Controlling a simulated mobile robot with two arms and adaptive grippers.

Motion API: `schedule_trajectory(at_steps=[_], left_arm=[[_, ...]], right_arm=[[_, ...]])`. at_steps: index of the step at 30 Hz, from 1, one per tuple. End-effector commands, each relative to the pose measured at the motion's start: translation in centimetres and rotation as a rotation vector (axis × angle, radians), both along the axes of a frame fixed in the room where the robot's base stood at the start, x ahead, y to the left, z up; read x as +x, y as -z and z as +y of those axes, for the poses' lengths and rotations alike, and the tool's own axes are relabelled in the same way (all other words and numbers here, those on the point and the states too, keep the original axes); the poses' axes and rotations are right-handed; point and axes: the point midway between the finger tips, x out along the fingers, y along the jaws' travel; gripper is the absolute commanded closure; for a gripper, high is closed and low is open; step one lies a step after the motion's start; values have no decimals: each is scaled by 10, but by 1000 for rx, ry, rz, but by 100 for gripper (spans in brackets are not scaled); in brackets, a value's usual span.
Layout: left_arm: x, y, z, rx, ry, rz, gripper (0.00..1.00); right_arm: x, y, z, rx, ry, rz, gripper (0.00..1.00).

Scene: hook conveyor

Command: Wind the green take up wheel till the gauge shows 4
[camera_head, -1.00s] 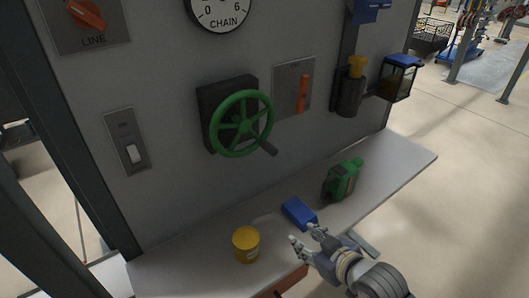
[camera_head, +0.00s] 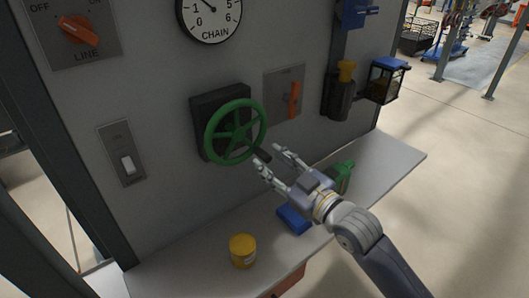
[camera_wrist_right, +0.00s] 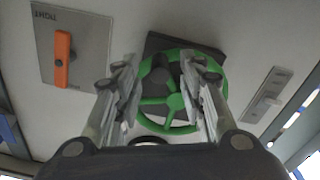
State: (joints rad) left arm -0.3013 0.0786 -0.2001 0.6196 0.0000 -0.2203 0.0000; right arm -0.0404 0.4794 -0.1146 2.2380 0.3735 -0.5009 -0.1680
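The green take up wheel (camera_head: 208,142) is mounted on a dark block on the grey panel, with a dark handle (camera_head: 262,154) at its lower right. The chain gauge (camera_head: 211,27) is at the top of the head view, cut off by its edge; its needle points to the upper left, near 1. My right gripper (camera_head: 270,162) is open and empty, its fingers spread close to the handle. In the right wrist view the wheel (camera_wrist_right: 172,101) shows between and behind the open fingers (camera_wrist_right: 160,80). I cannot tell whether a finger touches the handle. My left gripper is not in view.
An orange line switch (camera_head: 79,30) and a white rocker switch (camera_head: 127,164) are left of the wheel; an orange lever (camera_head: 294,99) is right. On the shelf (camera_head: 185,270) are a yellow can (camera_head: 243,251), a blue box (camera_head: 293,219) and a green device (camera_head: 345,176), partly hidden.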

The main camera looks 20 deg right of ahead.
Motion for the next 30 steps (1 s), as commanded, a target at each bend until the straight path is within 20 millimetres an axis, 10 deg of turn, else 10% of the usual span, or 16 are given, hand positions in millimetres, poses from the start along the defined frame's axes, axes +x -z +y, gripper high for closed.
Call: schedule_trajectory(at_steps=[18, 24, 30], left_arm=[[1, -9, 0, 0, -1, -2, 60], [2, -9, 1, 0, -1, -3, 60], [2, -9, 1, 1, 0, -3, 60]], right_arm=[[32, 0, 13, 0, -1, 0, 63], [32, 0, 12, 0, -1, 0, 100], [32, 0, 12, -2, -1, 1, 100]])
